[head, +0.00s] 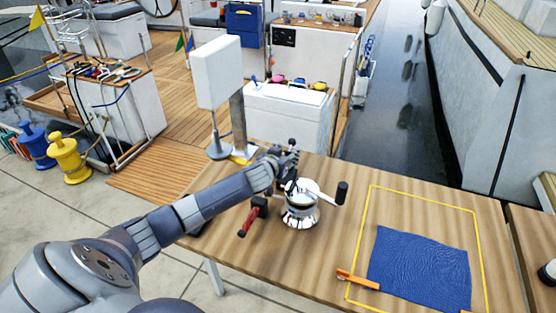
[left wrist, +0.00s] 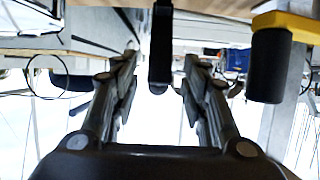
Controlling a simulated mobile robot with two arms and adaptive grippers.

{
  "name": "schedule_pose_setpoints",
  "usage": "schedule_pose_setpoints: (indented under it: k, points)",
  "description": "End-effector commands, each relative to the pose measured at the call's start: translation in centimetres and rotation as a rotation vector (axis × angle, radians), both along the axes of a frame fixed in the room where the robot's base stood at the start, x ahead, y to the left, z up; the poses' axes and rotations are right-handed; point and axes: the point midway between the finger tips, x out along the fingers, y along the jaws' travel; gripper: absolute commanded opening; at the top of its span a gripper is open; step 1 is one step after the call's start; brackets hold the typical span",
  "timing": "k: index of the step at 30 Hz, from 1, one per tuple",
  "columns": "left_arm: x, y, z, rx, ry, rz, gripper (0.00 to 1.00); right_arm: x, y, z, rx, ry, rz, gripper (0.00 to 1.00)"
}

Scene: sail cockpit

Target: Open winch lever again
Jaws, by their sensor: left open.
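The silver and white winch (head: 300,211) stands on the wooden table. Its crank arm runs to the right and ends in an upright black grip (head: 342,192). A red lever on a black block (head: 246,222) lies left of the winch. My left gripper (head: 287,156) is open just behind and above the winch, apart from the black grip in the head view. In the left wrist view, a black bar (left wrist: 160,42) shows between the spread fingers, with no finger touching it. A dark cylinder (left wrist: 268,66) is right of the fingers; I cannot tell which part it is.
A blue cloth (head: 420,267) lies inside a yellow outline at the right of the table, with an orange clip (head: 357,279) at its edge. A white panel on a post (head: 217,73) stands behind my arm. The table between winch and cloth is clear.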

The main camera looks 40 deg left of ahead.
Motion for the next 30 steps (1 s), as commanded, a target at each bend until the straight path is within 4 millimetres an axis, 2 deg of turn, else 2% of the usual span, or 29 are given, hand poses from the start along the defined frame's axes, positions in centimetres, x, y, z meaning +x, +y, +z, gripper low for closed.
schedule_pose_setpoints:
  k: [16,22,30]
  points:
    - [-7.1,-1.7,3.1,0.0,-0.001,-0.002,0.42,0.0,0.0,0.0,0.0,0.0,0.0,0.5]
    - [-8.3,-2.0,3.7,0.001,-0.002,-0.001,0.42,0.0,0.0,0.0,0.0,0.0,0.0,0.5]
    - [-8.5,-2.0,3.8,0.002,-0.003,0.0,0.42,0.0,0.0,0.0,0.0,0.0,0.0,0.5]
